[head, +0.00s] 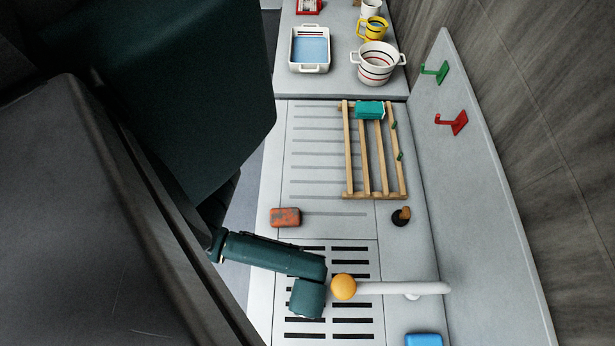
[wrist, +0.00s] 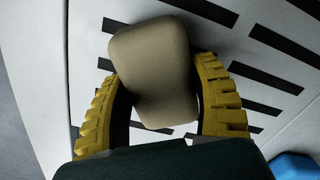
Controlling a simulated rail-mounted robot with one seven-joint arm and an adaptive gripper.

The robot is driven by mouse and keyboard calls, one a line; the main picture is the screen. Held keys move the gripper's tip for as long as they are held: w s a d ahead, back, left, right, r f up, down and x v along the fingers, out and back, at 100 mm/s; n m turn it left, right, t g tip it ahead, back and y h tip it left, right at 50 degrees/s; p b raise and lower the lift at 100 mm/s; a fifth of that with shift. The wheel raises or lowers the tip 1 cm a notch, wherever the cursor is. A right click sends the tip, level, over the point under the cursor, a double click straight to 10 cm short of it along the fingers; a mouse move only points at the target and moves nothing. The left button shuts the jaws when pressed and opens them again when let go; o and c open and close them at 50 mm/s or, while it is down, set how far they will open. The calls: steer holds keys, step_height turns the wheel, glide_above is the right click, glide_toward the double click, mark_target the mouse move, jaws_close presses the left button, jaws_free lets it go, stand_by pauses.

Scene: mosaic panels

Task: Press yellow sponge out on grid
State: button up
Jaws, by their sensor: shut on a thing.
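A dull yellow-beige sponge (wrist: 150,55) is between the two yellow ribbed fingers of my gripper (wrist: 157,82) in the wrist view. My gripper is shut on its sides. The slotted grid (head: 374,268) is a pale panel with dark slots near the bottom of the head view. Its slots also show behind the sponge in the wrist view (wrist: 228,42). In the head view my arm is over the grid, and its links hide the fingers and the sponge. I cannot tell whether the sponge touches the grid.
A white tap (head: 400,288) with an orange-yellow round end (head: 343,287) reaches over the grid beside my arm.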

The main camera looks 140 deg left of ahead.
steer(key=shift+f, duration=0.4)
steer(key=shift+s+d+f, duration=0.1)
steer(key=shift+s+f, duration=0.05)
steer(key=shift+f, duration=0.05)
stand_by(2.6)
steer(key=shift+r+p, duration=0.1)
steer(key=shift+p, duration=0.2)
step_height(320, 180, up, 7)
steer(key=p, duration=0.8)
steer(key=shift+r, duration=0.2)
steer(key=shift+f, duration=0.1)
